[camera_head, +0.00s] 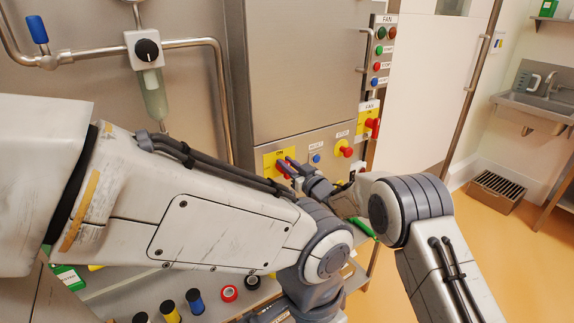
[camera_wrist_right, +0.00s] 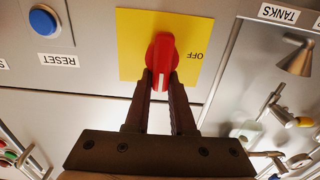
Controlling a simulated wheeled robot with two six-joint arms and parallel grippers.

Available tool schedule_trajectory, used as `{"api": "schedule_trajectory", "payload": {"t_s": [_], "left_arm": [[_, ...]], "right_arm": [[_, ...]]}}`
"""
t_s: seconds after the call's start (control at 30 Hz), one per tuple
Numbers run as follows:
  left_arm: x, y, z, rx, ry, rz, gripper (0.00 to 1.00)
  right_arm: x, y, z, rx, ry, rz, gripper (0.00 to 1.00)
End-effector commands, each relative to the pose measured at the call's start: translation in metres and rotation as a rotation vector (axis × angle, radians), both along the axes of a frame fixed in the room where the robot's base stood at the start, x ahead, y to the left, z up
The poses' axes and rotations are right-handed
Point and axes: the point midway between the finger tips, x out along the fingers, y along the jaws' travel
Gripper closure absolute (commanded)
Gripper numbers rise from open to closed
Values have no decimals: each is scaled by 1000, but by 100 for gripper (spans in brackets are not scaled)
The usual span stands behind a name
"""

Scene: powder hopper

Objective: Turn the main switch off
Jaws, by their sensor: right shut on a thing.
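The main switch is a red rotary knob on a yellow plate (camera_head: 269,161) low on the steel cabinet. In the right wrist view the red knob (camera_wrist_right: 161,55) stands upright in the picture, its white line pointing down toward my gripper. The word OFF, upside down, is at the right side of the yellow plate (camera_wrist_right: 131,45). My right gripper (camera_wrist_right: 161,80) is shut on the knob, one finger on each side. In the head view my right gripper (camera_head: 287,168) is at the plate and partly hides the knob.
A blue reset button (camera_head: 316,158) and a red stop button on yellow (camera_head: 343,148) sit right of the switch. A fan button column (camera_head: 380,60) is higher up. Open orange floor (camera_head: 510,260) lies at right.

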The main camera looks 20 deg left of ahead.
Motion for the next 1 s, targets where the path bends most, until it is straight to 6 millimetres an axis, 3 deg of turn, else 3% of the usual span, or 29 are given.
{"api": "schedule_trajectory", "payload": {"t_s": [0.37, 1.0], "left_arm": [[0, 0, -33, 0, 0, 0, 50], [0, 0, -125, 0, 0, 0, 50]], "right_arm": [[-4, 2, -12, -120, -136, 0, 100], [-12, 8, -22, -492, -607, -2, 100]]}}
